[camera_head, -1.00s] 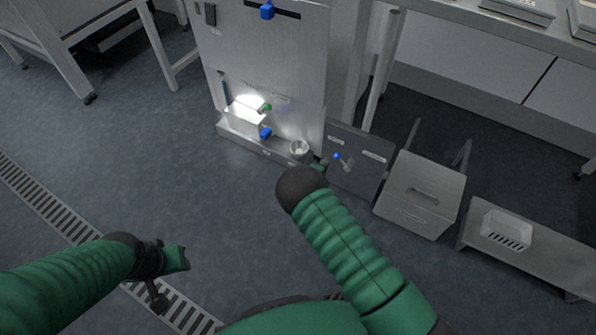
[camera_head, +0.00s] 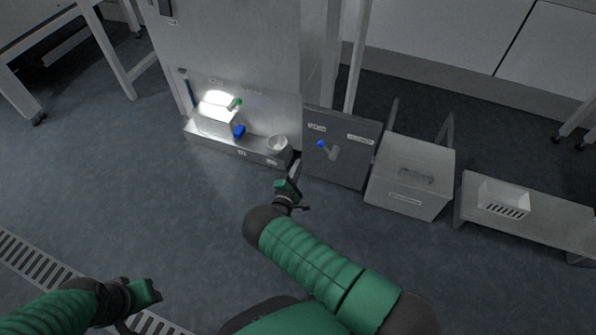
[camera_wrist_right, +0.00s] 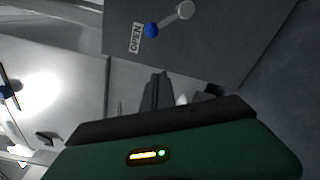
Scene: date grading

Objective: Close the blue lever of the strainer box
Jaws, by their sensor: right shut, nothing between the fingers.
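A dark grey panel (camera_head: 342,172) of a box stands upright on the floor and carries a lever with a blue knob (camera_head: 321,144). The lever's pale hub is right of the knob. In the right wrist view the blue knob (camera_wrist_right: 152,30) is beside a label reading OPEN (camera_wrist_right: 136,38). A second label (camera_head: 360,139), unreadable here, is at the panel's upper right. My right gripper (camera_head: 295,168) is shut and empty, left of and below the lever, apart from it. Its dark fingers show in the wrist view (camera_wrist_right: 155,92). My left gripper (camera_head: 155,289) hangs at lower left; its jaws are unclear.
Left of the panel, a steel cabinet (camera_head: 240,50) has a low ledge with a round metal cup (camera_head: 278,143), a blue knob (camera_head: 239,130) and a green knob (camera_head: 234,104). A metal box (camera_head: 415,165) and a low bench (camera_head: 545,220) stand right. Floor in front is clear.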

